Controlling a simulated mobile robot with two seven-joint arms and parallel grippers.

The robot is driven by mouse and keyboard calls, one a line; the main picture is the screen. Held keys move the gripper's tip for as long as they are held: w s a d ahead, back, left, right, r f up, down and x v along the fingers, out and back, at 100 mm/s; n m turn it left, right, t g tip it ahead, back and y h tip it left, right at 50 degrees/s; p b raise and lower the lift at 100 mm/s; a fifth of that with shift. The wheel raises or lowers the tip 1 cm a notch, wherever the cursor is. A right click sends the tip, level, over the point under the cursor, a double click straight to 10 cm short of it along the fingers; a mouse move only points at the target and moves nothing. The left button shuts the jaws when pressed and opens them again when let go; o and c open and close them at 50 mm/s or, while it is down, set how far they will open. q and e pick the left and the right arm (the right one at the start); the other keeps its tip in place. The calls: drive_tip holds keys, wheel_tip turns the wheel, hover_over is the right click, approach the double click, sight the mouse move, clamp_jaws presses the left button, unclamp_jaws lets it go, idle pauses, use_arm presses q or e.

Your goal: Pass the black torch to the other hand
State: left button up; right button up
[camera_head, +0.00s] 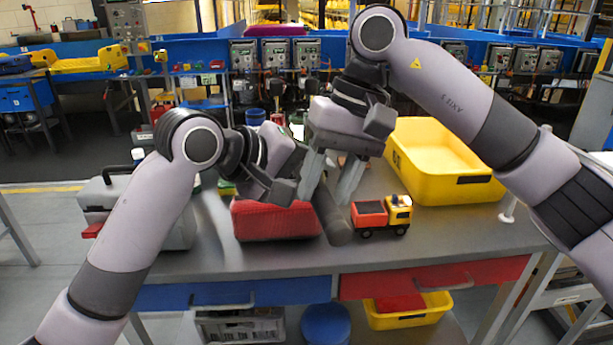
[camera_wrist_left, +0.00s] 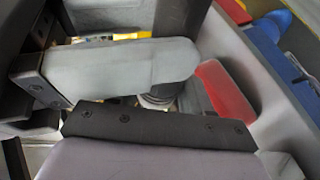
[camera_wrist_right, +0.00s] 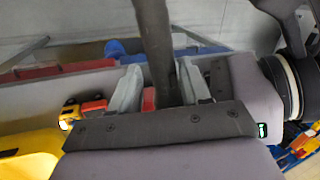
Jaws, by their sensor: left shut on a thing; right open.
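The black torch (camera_head: 337,222) is a dark cylinder, tilted in the head view, with its lower end just left of the toy truck. My left gripper (camera_head: 308,190) reaches in from the left and is shut on the torch; its fingertips are largely hidden in the head view. My right gripper (camera_head: 326,194) points down from above, open, with its fingers on either side of the torch. In the right wrist view the torch (camera_wrist_right: 155,45) runs between the two open fingers (camera_wrist_right: 160,90). Whether a right finger touches it I cannot tell.
A toy truck (camera_head: 382,217) and a yellow crate (camera_head: 440,185) stand to the right on the grey table. A grey toolbox (camera_head: 100,193) is at the left. The front strip of table is clear.

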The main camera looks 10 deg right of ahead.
use_arm(q)
drive_tip(key=shift+f, duration=0.3)
drive_tip(key=shift+r, duration=0.1)
use_arm(e)
drive_tip(key=s+v, duration=0.1)
drive_tip(key=v, duration=1)
drive_tip(key=w+d+f+m+t+y, duration=0.1)
drive_tip(key=w+f+m+t+y, duration=0.55)
drive_tip(key=m, duration=0.85)
drive_tip(key=w+d+f+m+t+y, duration=0.2)
drive_tip(key=f+m+y, duration=0.2)
drive_tip(key=m+y, duration=0.85)
drive_tip(key=s+d+f+m+t+h, duration=0.2)
drive_tip(key=f+m+t+h, duration=0.35)
drive_tip(key=f+m, duration=0.55)
drive_tip(key=s+d+f+m+t+h, duration=0.15)
drive_tip(key=f+m+t+h, duration=0.45)
drive_tip(key=m, duration=0.9)
drive_tip(key=s+d+f+m+g+h, duration=0.1)
drive_tip(key=s+f+m+g+h, duration=0.8)
drive_tip(key=s+f+m, duration=0.8)
drive_tip(key=s+f, duration=0.6)
drive_tip(key=f, duration=0.1)
drive_tip(key=shift+f+m, duration=0.35)
